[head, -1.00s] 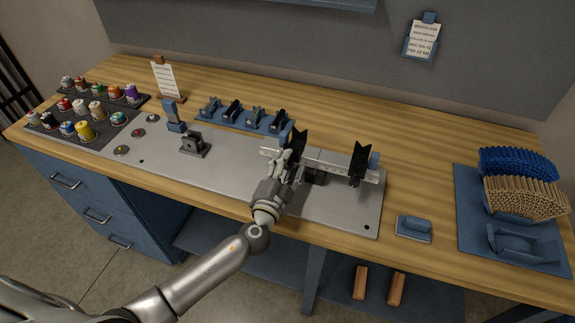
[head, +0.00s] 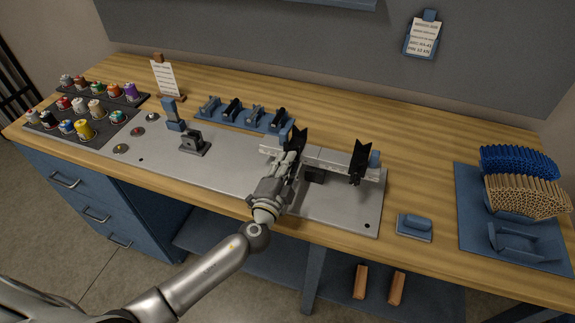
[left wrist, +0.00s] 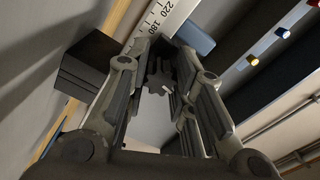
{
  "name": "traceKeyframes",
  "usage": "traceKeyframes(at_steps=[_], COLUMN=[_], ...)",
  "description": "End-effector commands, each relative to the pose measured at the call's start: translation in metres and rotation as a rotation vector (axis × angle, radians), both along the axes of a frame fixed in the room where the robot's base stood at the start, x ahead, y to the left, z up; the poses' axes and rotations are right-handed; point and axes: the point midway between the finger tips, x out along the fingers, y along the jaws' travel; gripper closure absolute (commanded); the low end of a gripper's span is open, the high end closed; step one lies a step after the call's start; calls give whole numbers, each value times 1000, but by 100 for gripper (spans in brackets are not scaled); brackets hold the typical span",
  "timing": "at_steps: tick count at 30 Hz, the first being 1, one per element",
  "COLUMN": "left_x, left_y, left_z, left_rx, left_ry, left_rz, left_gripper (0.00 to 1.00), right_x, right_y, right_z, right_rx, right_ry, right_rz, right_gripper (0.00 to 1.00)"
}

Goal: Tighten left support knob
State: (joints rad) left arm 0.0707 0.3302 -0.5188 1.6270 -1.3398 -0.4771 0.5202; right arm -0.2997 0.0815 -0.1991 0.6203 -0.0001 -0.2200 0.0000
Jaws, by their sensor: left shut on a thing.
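My left gripper (head: 287,163) reaches over the steel plate to the front of the left support (head: 299,142), a black V-topped block on the ruled rail (head: 326,160). The left wrist view shows the left support knob (left wrist: 160,78), a dark lobed knob, between the fingertips of my left gripper (left wrist: 160,72). The gripper is shut on it. In the head view the fingers hide the knob. The rail with its printed numbers (left wrist: 165,18) shows beyond the fingers. The right support (head: 359,160), also black and V-topped, stands apart near the rail's right end.
A small black fixture (head: 194,143) stands on the plate (head: 235,172) at left. A blue tray (head: 262,124) with several clamps lies behind. Spools (head: 84,129) fill the far left. A blue-grey block (head: 414,223) and a tray of rods (head: 470,225) are at right.

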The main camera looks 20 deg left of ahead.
Motion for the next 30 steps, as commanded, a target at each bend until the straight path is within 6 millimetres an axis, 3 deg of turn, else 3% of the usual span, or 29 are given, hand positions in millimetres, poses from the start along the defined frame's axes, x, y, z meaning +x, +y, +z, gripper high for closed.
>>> traceKeyframes(at_steps=[12,30], left_x=[0,0], left_y=[0,0], left_z=[-2,-2], left_rx=[379,953], left_ry=[-12,-30], left_rz=[0,0], left_gripper=[100,100], right_x=[0,-1], right_y=[4,3], right_z=[-8,-4], right_rx=[5,4], right_ry=[0,1], right_rz=[0,0], right_gripper=[60,60])
